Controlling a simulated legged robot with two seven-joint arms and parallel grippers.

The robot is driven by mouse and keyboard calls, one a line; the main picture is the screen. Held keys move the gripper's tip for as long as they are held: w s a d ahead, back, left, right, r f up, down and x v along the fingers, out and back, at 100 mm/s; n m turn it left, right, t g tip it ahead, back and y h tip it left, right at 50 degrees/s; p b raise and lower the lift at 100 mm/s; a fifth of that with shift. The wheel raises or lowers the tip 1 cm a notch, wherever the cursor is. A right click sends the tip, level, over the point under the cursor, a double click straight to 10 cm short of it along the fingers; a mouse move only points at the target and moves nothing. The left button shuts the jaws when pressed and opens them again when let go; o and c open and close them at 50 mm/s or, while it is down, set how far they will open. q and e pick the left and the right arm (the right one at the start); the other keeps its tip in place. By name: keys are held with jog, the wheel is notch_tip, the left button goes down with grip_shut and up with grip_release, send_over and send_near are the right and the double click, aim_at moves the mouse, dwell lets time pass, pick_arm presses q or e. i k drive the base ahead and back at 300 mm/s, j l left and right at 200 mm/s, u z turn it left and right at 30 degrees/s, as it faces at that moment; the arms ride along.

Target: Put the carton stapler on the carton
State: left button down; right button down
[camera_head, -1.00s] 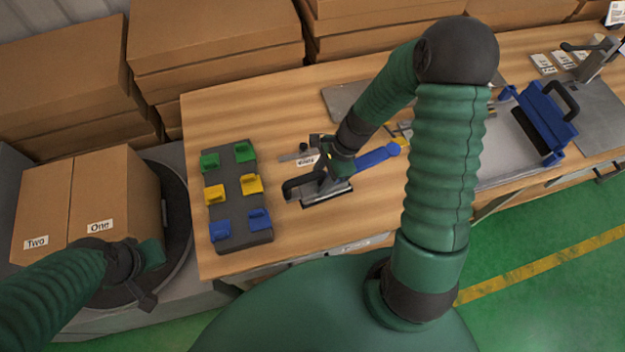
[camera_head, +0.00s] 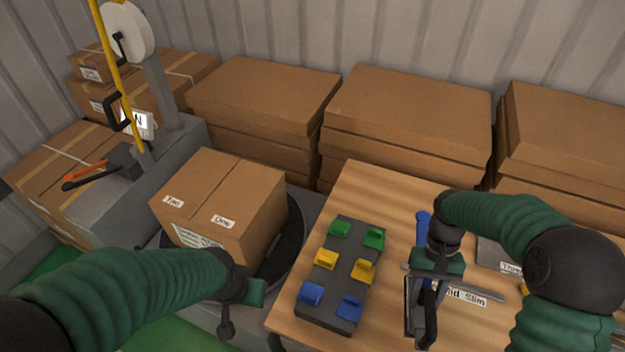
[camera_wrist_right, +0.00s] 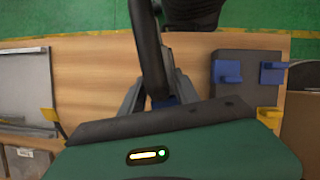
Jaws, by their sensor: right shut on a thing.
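The carton (camera_head: 232,200) is a brown box with labels "Two" and "One" on top. It sits on a dark round turntable (camera_head: 292,240) at left of centre in the head view. My right gripper (camera_head: 436,262) is shut on what looks like the carton stapler (camera_head: 430,315), a grey metal tool with a black handle and a blue part. It is over the table, right of the dark rack. Whether it touches the table is unclear. In the wrist view its dark bar (camera_wrist_right: 150,50) shows. My left gripper (camera_head: 238,290) is in front of the carton, its finger opening unclear.
The dark rack (camera_head: 345,262) with green, yellow and blue clips stands on the wooden table (camera_head: 385,190), between carton and right gripper. Stacked flat cartons (camera_head: 405,110) line the back. A grey strapping station (camera_head: 140,190) with an orange-handled tool (camera_head: 88,176) stands left.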

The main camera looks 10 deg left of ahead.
aim_at(194, 189)
jog(key=k+u, duration=0.3)
jog(key=k+j+u, duration=0.15)
jog(key=u, duration=0.15)
jog(key=i+j+u, duration=0.3)
jog(key=j, duration=0.2)
jog(key=i+j+u, duration=0.3)
jog(key=i+j, duration=0.35)
jog(key=i, duration=0.15)
jog(key=i+j, duration=0.35)
jog(key=i, duration=0.1)
